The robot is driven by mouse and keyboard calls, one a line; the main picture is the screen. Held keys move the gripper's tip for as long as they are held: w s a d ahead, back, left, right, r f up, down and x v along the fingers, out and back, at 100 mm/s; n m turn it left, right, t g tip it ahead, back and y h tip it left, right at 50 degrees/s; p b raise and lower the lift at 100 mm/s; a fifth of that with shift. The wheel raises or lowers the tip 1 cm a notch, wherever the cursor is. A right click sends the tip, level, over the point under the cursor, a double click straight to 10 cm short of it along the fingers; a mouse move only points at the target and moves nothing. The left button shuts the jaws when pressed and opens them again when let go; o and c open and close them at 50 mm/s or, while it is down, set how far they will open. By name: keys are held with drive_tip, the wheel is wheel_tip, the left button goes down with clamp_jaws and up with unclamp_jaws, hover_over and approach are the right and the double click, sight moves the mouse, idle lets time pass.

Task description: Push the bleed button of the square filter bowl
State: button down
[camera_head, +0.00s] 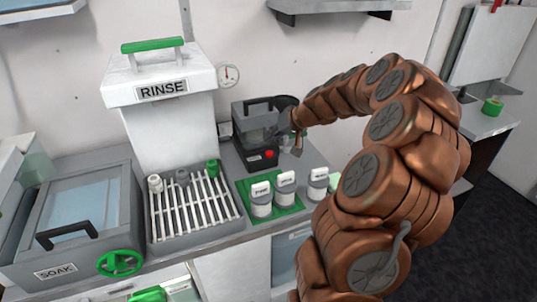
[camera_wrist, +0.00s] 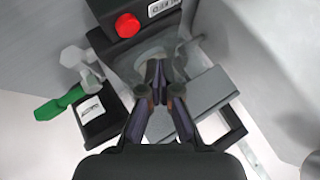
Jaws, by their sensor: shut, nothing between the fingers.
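A dark filter unit (camera_head: 257,142) stands at the back of the counter, with a black handle on top and a pale, clear-looking middle. A red button (camera_head: 268,154) is on its front base. In the wrist view, a red button (camera_wrist: 127,25) sits on a dark housing (camera_wrist: 105,12) beside a partly cut-off label. A translucent bowl (camera_wrist: 155,52) lies beyond my fingertips. My gripper (camera_wrist: 158,88) is shut and empty, apart from the red button. In the head view, my arm hides most of the gripper at the unit's right side. I cannot tell which part is the square bowl's bleed button.
A green lever (camera_wrist: 58,104) and small black labelled block (camera_wrist: 103,112) are left of my fingers. Several white-capped jars (camera_head: 285,182) stand on a green mat (camera_head: 272,217) before the unit. A slatted rack (camera_head: 190,215) and RINSE box (camera_head: 160,85) stand left.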

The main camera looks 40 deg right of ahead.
sight(271, 153)
drive_tip(key=shift+f+b, duration=1.1)
drive_tip(key=shift+f, duration=0.35)
drive_tip(key=shift+f, duration=0.1)
idle(0.4)
drive_tip(key=shift+f+b, duration=0.35)
drive_tip(key=shift+b, duration=0.25)
drive_tip(key=shift+f+b, duration=0.4)
drive_tip(key=shift+b, duration=0.05)
idle(0.7)
drive_tip(key=shift+r, duration=0.9)
drive_tip(key=shift+r+p, duration=0.65)
drive_tip(key=shift+r, duration=1.8)
